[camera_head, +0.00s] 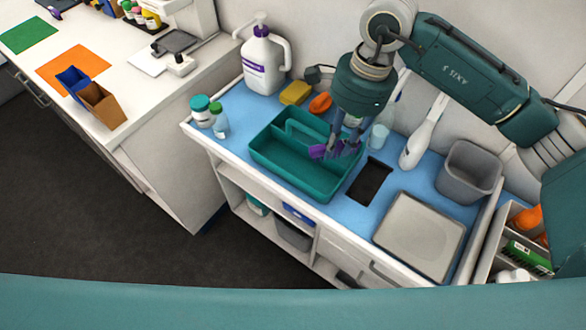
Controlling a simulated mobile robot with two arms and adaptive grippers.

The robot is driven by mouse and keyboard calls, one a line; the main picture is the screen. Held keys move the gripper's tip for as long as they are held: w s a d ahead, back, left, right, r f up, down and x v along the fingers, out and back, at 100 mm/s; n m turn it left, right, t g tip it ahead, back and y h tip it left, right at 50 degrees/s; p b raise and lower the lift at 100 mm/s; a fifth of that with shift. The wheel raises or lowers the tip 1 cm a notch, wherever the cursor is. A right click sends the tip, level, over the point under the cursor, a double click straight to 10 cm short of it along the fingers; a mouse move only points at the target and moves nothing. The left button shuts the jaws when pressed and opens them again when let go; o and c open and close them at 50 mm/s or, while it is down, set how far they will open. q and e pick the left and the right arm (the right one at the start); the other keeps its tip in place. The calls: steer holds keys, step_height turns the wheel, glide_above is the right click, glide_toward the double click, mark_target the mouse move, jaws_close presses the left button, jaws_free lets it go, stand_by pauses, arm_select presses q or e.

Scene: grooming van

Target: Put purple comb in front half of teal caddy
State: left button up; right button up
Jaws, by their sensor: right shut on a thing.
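The teal caddy (297,168) sits on the blue top of the white cabinet, with a divider and handle bar splitting it into a front half and a back half. My right gripper (337,148) points down over the right end of the caddy. It is shut on the purple comb (318,151), whose left part sticks out from the fingers. The rest of the comb is partly hidden by the fingers. I cannot tell whether the comb touches the caddy. My left gripper is not in view.
A dark rectangular item (370,181), a grey scale-like plate (420,234) and a grey bin (468,171) are right of the caddy. A white jug (263,62), yellow sponge (295,93) and orange item (320,103) stand behind. Small bottles (202,111) are left.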

steer(key=w+a+f+m, duration=0.2)
steer(key=a+m, duration=0.1)
steer(key=m, duration=0.1)
steer(key=m+t, duration=0.1)
steer(key=m, duration=0.5)
glide_above(304, 176)
step_height(304, 176, down, 7)
step_height(304, 176, down, 4)
steer(key=shift+s+r+p, duration=0.1)
steer(key=shift+s+p, duration=0.05)
steer(key=shift+p, duration=0.55)
steer(key=shift+f+t, duration=0.3)
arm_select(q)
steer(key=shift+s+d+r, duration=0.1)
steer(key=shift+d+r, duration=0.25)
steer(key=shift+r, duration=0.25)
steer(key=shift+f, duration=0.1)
arm_select(e)
steer(key=shift+f, duration=0.1)
